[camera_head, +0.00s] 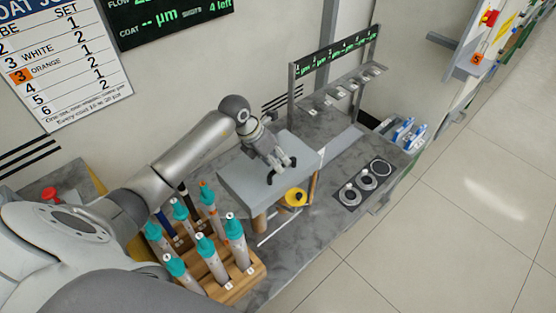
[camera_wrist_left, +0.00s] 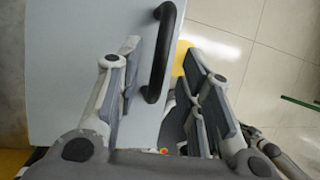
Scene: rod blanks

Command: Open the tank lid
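The tank is a grey box on the bench, and its flat pale grey lid (camera_head: 245,181) looks closed. The lid also fills the left of the left wrist view (camera_wrist_left: 65,60). A black bar handle (camera_head: 284,170) stands on the lid near its right edge; it shows in the left wrist view (camera_wrist_left: 160,50) too. My left gripper (camera_head: 272,158) is over the lid at the handle. Its fingers (camera_wrist_left: 163,75) are spread, with the handle between them and a gap on both sides.
A wooden rack (camera_head: 240,279) of several teal-topped rods stands in front of the tank. A yellow round part (camera_head: 295,197) sits at the tank's right side.

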